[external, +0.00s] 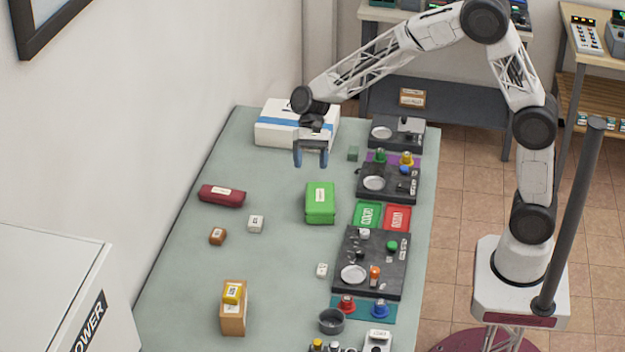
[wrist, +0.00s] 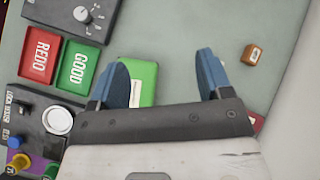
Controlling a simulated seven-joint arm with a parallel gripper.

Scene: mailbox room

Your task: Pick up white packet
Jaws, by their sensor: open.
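A small white packet with a dark-marked label (external: 256,223) lies on the grey-green table, left of the green box. A second small white packet (external: 322,270) lies beside the black control panel. A larger white box with a blue stripe (external: 268,134) sits at the far end. I cannot tell which one the task names. My gripper (external: 311,160) is open and empty above the table, in front of the striped box. In the wrist view its blue fingers (wrist: 163,75) stand apart, with no white packet visible between them.
A green box (external: 320,203) lies in the middle; it shows partly behind a finger in the wrist view (wrist: 148,80). A red case (external: 222,195), a brown cube (external: 217,236) and a tan box (external: 233,315) are on the left. Black panels (external: 373,262) line the right edge.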

